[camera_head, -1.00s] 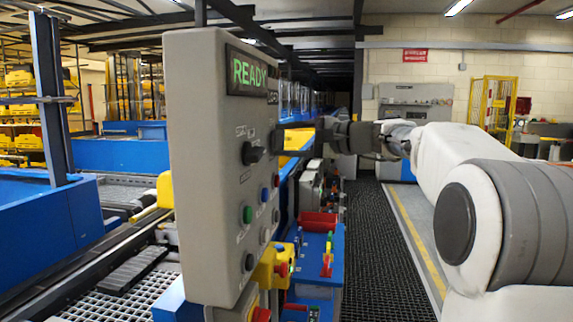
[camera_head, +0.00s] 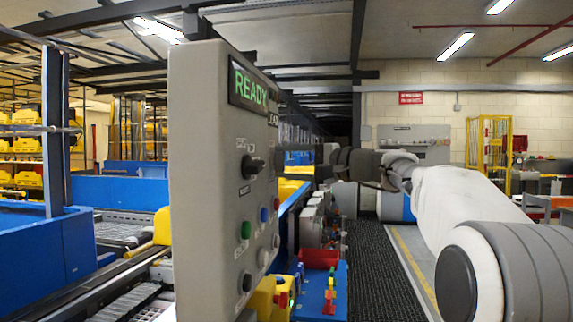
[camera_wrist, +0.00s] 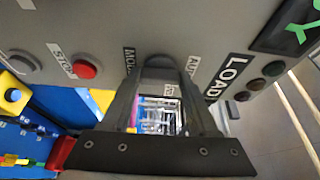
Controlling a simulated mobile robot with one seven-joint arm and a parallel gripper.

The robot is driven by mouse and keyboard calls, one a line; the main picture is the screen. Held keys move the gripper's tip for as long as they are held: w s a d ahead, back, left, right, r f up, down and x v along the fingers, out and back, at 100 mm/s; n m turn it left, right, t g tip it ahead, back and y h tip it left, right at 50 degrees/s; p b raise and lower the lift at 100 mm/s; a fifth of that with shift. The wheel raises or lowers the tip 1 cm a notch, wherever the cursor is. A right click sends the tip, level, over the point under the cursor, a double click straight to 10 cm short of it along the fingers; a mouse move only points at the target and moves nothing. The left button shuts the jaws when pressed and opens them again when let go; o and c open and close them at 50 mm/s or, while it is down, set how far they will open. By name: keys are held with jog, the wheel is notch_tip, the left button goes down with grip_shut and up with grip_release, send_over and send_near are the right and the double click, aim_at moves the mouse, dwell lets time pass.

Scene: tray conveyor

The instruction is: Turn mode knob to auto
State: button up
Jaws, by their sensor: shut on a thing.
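The mode knob (camera_wrist: 160,62) is a dark, rounded knob on the grey control panel (camera_wrist: 205,25), between the MODE and AUTO labels in the wrist view. My gripper (camera_wrist: 160,80) is shut on it, with one dark finger on each side. The fingers hide most of the knob, so I cannot tell exactly where it points. The panel's green display (camera_head: 250,87) reads READY.
Another black knob (camera_head: 253,165) and a green button (camera_head: 246,230) are on the panel. A red STOP button (camera_wrist: 85,68) is close to my gripper. A yellow box (camera_head: 268,297) and a blue bench (camera_head: 315,285) stand below. Dark floor matting (camera_head: 385,270) lies clear to the right.

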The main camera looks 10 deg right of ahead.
jog(key=o, duration=1.4)
jog(key=v, duration=1.7)
jog(key=shift+s+d, duration=0.2)
